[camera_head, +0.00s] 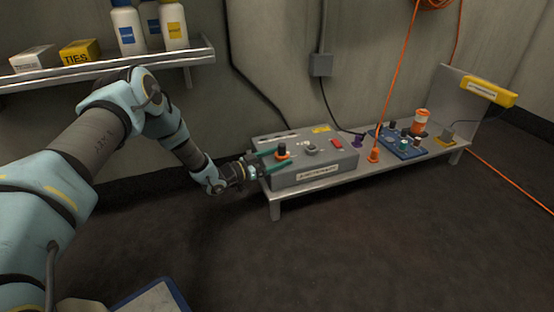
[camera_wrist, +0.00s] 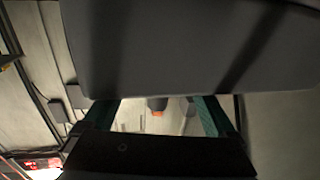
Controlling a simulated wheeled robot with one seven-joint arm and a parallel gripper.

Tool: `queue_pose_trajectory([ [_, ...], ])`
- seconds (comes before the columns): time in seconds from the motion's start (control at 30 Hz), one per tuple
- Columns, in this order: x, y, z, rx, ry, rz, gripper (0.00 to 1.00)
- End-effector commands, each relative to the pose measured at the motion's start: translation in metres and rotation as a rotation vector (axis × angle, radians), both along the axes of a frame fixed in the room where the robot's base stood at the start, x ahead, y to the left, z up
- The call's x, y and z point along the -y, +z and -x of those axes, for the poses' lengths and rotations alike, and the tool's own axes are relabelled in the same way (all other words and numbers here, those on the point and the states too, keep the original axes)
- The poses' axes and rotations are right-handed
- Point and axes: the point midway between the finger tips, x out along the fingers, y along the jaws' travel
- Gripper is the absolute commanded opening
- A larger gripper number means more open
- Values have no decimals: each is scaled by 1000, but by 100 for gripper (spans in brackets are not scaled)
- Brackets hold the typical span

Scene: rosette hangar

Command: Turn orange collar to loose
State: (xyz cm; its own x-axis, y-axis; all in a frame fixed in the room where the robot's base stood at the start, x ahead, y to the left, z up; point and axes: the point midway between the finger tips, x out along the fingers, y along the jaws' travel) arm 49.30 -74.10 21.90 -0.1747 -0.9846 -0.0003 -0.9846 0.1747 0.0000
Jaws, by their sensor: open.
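The orange collar (camera_head: 282,156) is a small ring under a black knob (camera_head: 282,148) on the left part of a grey box's top. My gripper (camera_head: 277,162) has green fingers and reaches in from the left at the box's left end. The fingers are apart, one on either side of the collar in the picture; I cannot tell whether they touch it. In the wrist view, an orange patch (camera_wrist: 157,114) with a dark part shows between the two green fingers. A large grey shape hides much of that view. Any mark of the collar's turn is too small to read.
The grey box (camera_head: 315,176) also carries a round knob and a red switch (camera_head: 337,143). It stands on a low metal bench (camera_head: 385,169). To the right are an orange cone with a cord (camera_head: 374,156), a blue board (camera_head: 400,147) and an orange-white cylinder (camera_head: 420,120). A shelf (camera_head: 110,68) hangs upper left.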

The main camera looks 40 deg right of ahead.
Motion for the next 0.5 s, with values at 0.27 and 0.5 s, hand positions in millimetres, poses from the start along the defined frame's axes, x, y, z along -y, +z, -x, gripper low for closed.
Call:
queue_pose_trajectory([
  [0.27, 0, 0, 0, 0, 0, 0, 73],
  [0.5, 0, 0, 0, 0, 0, 0, 46],
])
